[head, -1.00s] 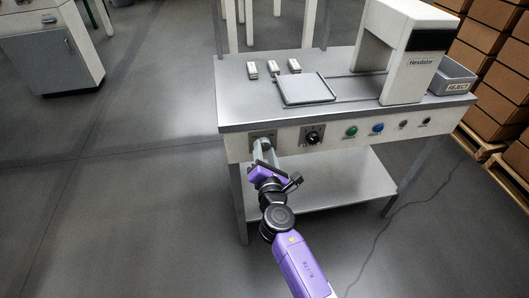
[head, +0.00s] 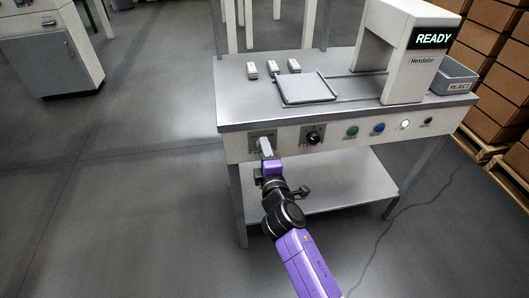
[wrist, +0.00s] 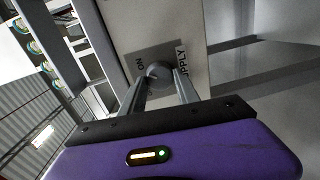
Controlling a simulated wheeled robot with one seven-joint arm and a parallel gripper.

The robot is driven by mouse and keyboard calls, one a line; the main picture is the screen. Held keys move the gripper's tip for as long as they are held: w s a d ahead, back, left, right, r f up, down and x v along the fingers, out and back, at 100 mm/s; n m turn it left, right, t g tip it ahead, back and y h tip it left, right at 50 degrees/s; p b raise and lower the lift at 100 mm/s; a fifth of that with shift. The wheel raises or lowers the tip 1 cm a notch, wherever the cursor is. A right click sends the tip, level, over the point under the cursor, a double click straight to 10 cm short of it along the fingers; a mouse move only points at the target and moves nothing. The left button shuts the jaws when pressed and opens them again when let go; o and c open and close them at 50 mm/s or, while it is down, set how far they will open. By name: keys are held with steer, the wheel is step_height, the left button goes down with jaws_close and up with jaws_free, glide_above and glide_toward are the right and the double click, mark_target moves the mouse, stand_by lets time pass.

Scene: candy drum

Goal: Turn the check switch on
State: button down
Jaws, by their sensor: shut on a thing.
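My gripper (head: 266,147) is at the left end of the machine's front panel, its fingers shut on a rounded grey knob (wrist: 158,72). The plate behind that knob (wrist: 180,24) carries the words "SUPPLY" and "ON" in the wrist view. In the head view my fingers cover most of this supply switch. To its right on the panel is a black rotary knob (head: 313,137) on a dark square plate, apart from my gripper. Its label is too small to read, so I cannot tell whether it is the check switch.
A green button (head: 352,131), a blue button (head: 378,128) and a lit white lamp (head: 405,124) follow on the panel. The display (head: 433,39) reads "READY". A reject bin (head: 455,78) stands at the right end of the bench (head: 240,113).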

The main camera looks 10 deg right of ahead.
steer(key=shift+f+m, duration=0.1)
steer(key=shift+m, duration=0.7)
steer(key=shift+d, duration=0.1)
steer(key=c, duration=0.9)
jaws_free()
steer(key=s, duration=0.8)
steer(key=shift+r+p, duration=0.3)
steer(key=shift+r, duration=0.05)
